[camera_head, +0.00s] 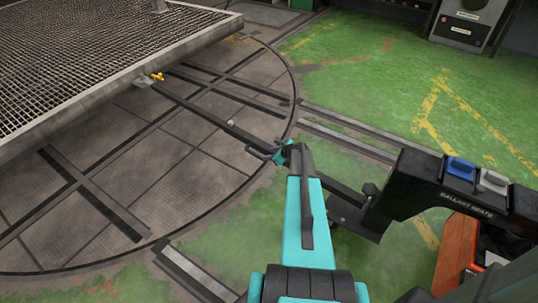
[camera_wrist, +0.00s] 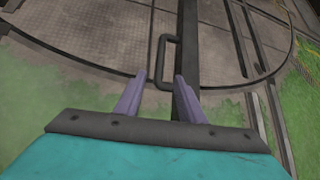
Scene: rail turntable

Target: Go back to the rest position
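My gripper (camera_head: 284,151) is at the end of my teal arm, low over the near edge of the round turntable (camera_head: 185,185). In the wrist view my gripper (camera_wrist: 160,77) has its two purple fingers apart. A dark loop handle (camera_wrist: 161,62) on a long dark bar (camera_wrist: 188,60) lies just ahead of and between the fingertips. I see no finger closed on it, but contact is hard to judge. In the head view the handle (camera_head: 262,152) shows just left of my gripper.
A raised mesh deck (camera_head: 95,50) stands at the upper left, with a yellow fitting (camera_head: 157,77) by its edge. Rails (camera_head: 350,143) cross the green floor. A black rack marked "BALLAST SEATS" (camera_head: 468,199) at the right holds a blue block (camera_head: 460,168) and a grey block (camera_head: 494,180).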

